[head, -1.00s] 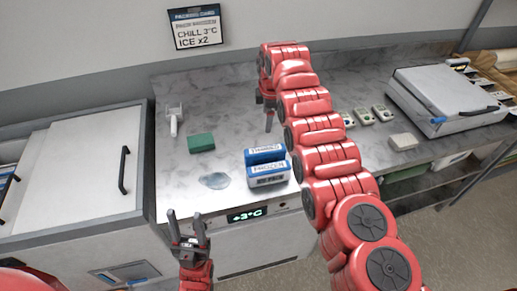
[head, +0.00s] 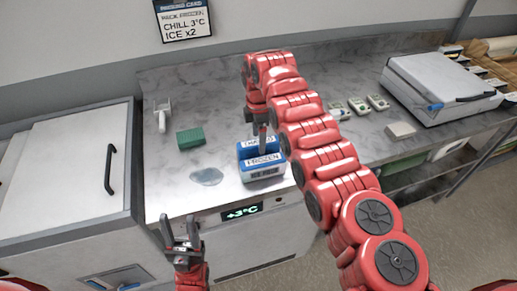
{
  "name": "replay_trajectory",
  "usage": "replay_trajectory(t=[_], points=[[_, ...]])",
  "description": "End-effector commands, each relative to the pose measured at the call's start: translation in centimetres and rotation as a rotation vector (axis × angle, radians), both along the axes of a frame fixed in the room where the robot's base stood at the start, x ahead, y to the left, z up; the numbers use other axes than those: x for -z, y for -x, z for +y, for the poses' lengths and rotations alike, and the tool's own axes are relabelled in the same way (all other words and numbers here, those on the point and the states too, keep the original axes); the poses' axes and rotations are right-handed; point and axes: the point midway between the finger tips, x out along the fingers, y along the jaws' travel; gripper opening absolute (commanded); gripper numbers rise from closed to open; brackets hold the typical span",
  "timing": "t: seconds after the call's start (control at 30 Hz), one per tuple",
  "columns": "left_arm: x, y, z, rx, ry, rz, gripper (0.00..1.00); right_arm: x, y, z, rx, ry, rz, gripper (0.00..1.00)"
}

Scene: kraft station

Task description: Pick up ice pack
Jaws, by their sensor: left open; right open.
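Two blue-and-white ice packs stand side by side on the metal counter. The front ice pack (head: 264,171) has a label reading FROZEN. The back ice pack (head: 245,151) is partly hidden by my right gripper. My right gripper (head: 269,150) points down at the packs with its fingers apart. One finger overlaps the packs in the picture; whether it touches them I cannot tell. My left gripper (head: 179,233) is open and empty in front of the counter's front edge, well to the left of the packs.
A green block (head: 190,138), a white scoop (head: 162,115) and a puddle-like patch (head: 206,176) are on the counter (head: 215,115) at left. A grey lidded box (head: 443,85) and several small packs stand right. A chest with a black handle (head: 109,169) is at far left.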

Motion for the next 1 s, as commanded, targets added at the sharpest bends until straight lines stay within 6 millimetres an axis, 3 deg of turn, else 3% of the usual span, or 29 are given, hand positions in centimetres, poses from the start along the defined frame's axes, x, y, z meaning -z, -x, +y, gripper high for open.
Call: replay_trajectory(t=[0.17, 0.3, 0.47, 0.73, 1.0], points=[[-1.1, 0.0, 0.0, 0.000, 0.000, 0.000, 0.50, 0.9, 0.0, 0.1, -0.001, 0.000, -0.001, 0.82], [-2.7, 0.0, 0.0, 0.000, 0.000, 0.000, 0.50, 3.2, 0.3, 0.1, 0.000, 0.003, 0.006, 0.82], [-1.5, 0.0, 0.0, 0.000, 0.000, 0.000, 0.50, 5.3, 0.0, 0.2, -0.001, 0.000, -0.002, 0.82], [-1.5, 0.0, 0.0, 0.000, 0.000, 0.000, 0.50, 5.5, -0.1, 0.1, 0.001, 0.000, -0.004, 0.82], [-1.6, 0.0, 0.0, 0.000, 0.000, 0.000, 0.50, 5.5, -0.1, 0.1, 0.000, 0.000, -0.004, 0.36]])
